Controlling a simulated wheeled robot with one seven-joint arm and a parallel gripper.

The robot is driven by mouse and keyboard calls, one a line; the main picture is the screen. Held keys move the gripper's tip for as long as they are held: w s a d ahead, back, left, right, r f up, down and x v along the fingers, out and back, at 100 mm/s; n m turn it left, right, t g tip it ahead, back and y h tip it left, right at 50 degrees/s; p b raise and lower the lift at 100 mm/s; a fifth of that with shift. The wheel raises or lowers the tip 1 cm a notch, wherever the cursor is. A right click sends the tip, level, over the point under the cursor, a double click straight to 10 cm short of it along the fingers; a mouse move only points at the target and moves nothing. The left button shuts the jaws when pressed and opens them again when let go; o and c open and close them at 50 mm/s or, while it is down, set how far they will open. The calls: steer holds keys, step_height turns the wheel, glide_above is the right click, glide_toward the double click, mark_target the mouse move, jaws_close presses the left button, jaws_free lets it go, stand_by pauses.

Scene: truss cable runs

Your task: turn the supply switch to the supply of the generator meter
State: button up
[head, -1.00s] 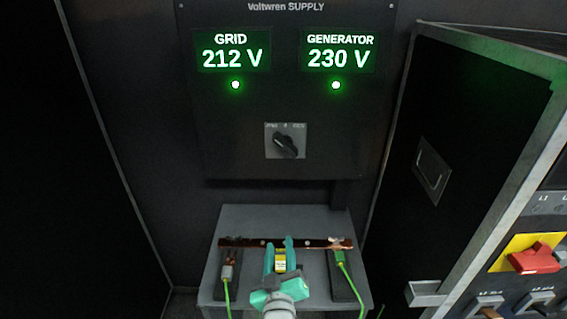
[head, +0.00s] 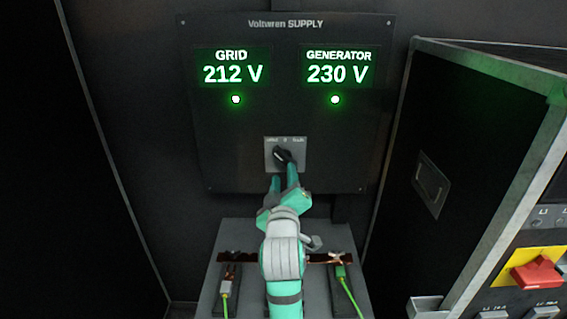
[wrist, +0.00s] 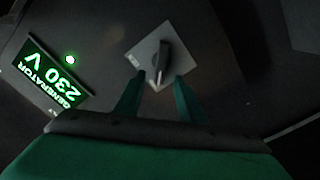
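The supply switch is a dark knob (head: 283,156) on a light grey square plate (head: 299,163) below the two meters. The knob slants, its pale-marked end towards the upper left; the tiny plate labels are hard to read. The generator meter (head: 338,66) at right reads 230 V, and the grid meter (head: 232,66) at left reads 212 V. My gripper (head: 284,181) is open, its teal fingers pointing at the knob from just below in the head view. In the wrist view, the knob (wrist: 163,60) shows just beyond the gap between the two separated fingertips (wrist: 158,88).
A grey block (head: 236,236) stands below the panel with a copper bar (head: 240,258) and two clamps with green-yellow cables, partly hidden by my arm. An open dark cabinet door (head: 440,150) stands at right, with a red switch handle (head: 537,272) beyond it.

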mark_target(283, 161)
steer(key=w, duration=0.8)
steer(key=shift+w+a, duration=0.1)
steer(key=shift+a, duration=0.05)
jaws_close()
